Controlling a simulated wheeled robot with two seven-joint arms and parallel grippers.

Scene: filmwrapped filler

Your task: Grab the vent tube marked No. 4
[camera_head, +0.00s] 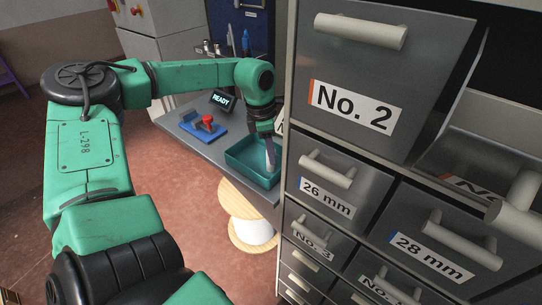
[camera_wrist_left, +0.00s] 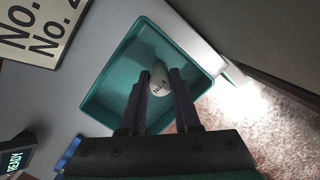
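The pale vent tube marked No. 4 (camera_wrist_left: 160,82) is at the teal tray, its rounded, labelled end facing the left wrist camera. In the head view, a pale part of it (camera_head: 270,152) shows below my left gripper (camera_head: 267,133). In the wrist view, the two dark fingers of my left gripper (camera_wrist_left: 161,74) stand on either side of the tube, with little or no gap visible. I cannot tell whether they press on it. The teal tray (camera_head: 238,158) sits on the grey bench and also shows in the wrist view (camera_wrist_left: 103,88). My right gripper is out of view.
A grey drawer cabinet (camera_head: 368,160) with labelled drawers and pale handles fills the right side, close to my left gripper. A blue stand with a red part (camera_head: 207,124) and a READY display (camera_head: 223,100) are on the bench (camera_head: 190,103). A spool (camera_head: 250,232) stands below.

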